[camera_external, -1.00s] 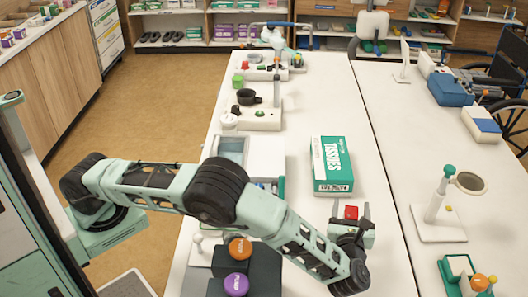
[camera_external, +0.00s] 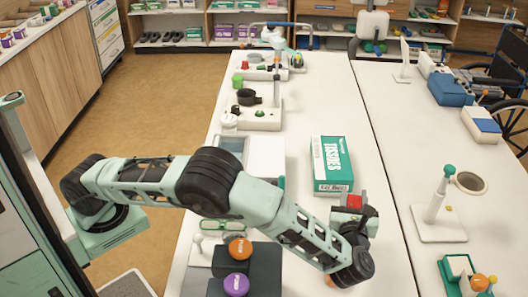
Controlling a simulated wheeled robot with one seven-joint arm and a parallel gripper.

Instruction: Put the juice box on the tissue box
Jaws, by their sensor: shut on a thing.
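The tissue box (camera_external: 332,166) is a green and white carton lying flat on the white table, right of the middle. My gripper (camera_external: 354,212) is just in front of it, at its near right side in the picture. It is shut on a small red thing, seemingly the juice box (camera_external: 354,202), whose top shows between the fingers. The lower part of the juice box is hidden by my gripper and wrist.
A dark stand with orange (camera_external: 240,247) and purple (camera_external: 236,284) round tops is at the near left, under my arm. A black cup on a white device (camera_external: 256,117) stands farther back. The table (camera_external: 315,95) is clear behind the tissue box.

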